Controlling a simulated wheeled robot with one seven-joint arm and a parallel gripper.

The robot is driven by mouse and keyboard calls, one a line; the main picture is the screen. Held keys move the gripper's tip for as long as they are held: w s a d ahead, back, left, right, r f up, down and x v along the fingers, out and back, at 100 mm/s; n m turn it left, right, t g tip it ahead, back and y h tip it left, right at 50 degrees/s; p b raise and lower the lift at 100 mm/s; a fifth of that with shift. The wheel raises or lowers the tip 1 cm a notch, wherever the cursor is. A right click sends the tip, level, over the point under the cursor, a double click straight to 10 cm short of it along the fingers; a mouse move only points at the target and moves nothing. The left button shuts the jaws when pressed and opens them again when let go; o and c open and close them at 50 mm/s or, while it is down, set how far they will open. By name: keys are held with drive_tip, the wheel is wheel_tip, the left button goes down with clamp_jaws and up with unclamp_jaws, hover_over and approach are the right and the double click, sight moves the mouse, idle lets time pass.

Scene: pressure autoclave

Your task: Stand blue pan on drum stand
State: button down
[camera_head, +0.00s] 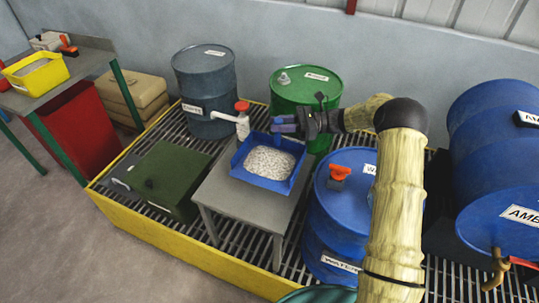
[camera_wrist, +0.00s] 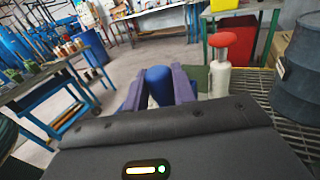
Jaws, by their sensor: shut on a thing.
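The blue pan (camera_head: 241,156), filled with white and grey granules, is level over the top of a small grey metal stand (camera_head: 222,192). I cannot tell whether it touches the top. My gripper (camera_head: 285,124) is at the pan's back edge, reaching in from the right. In the wrist view its purple fingers (camera_wrist: 158,92) are shut on a blue rounded part (camera_wrist: 158,82), which looks like part of the pan.
A white dispenser with a red cap (camera_head: 243,122) stands close behind the pan. Drums surround the stand: grey (camera_head: 204,90), green (camera_head: 305,90) and blue (camera_head: 325,215). A dark green box (camera_head: 165,180) is at left. A yellow pan (camera_head: 36,76) sits on a far-left table.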

sight(287, 142)
drive_tip(key=shift+f, duration=1.9)
drive_tip(key=shift+f, duration=1.9)
